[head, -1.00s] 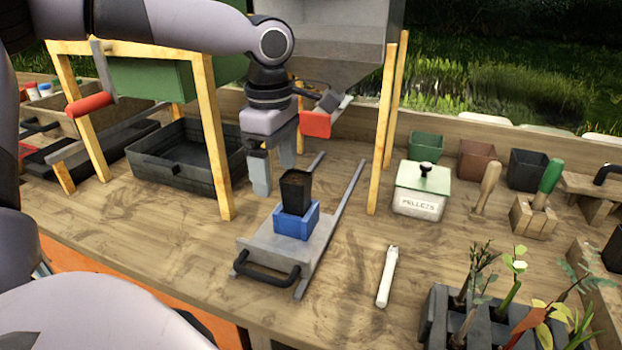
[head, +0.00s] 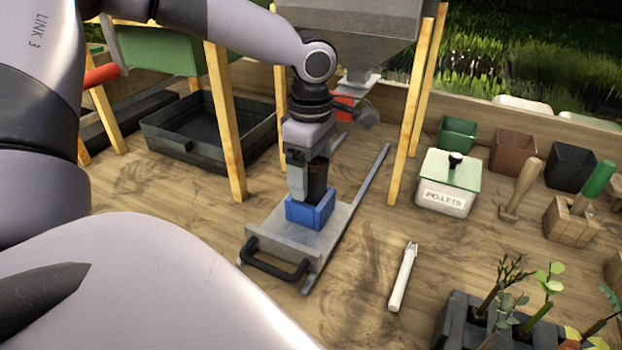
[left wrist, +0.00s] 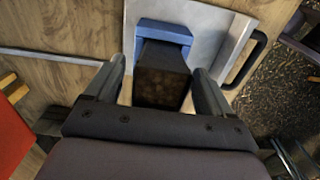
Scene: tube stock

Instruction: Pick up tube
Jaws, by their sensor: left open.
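The tube, a dark square pot filled with brown soil (left wrist: 161,80), stands upright in a blue holder (head: 309,213) on a grey sliding plate (head: 290,240) with a black handle. In the head view the tube (head: 317,176) is partly hidden by my left gripper (head: 307,182). My left gripper is open, its fingers down on either side of the tube. In the left wrist view the tube sits between the two fingers, with a gap visible on the left side; contact on the right is unclear. The blue holder (left wrist: 165,30) shows beyond it. My right gripper is not in view.
Yellow posts (head: 409,140) stand either side of the plate under a grey hopper (head: 350,20). A black tray (head: 160,140) lies at left. A white pellets box (head: 447,185), a white stick (head: 402,280) and seedlings in a dark rack (head: 455,320) are at right.

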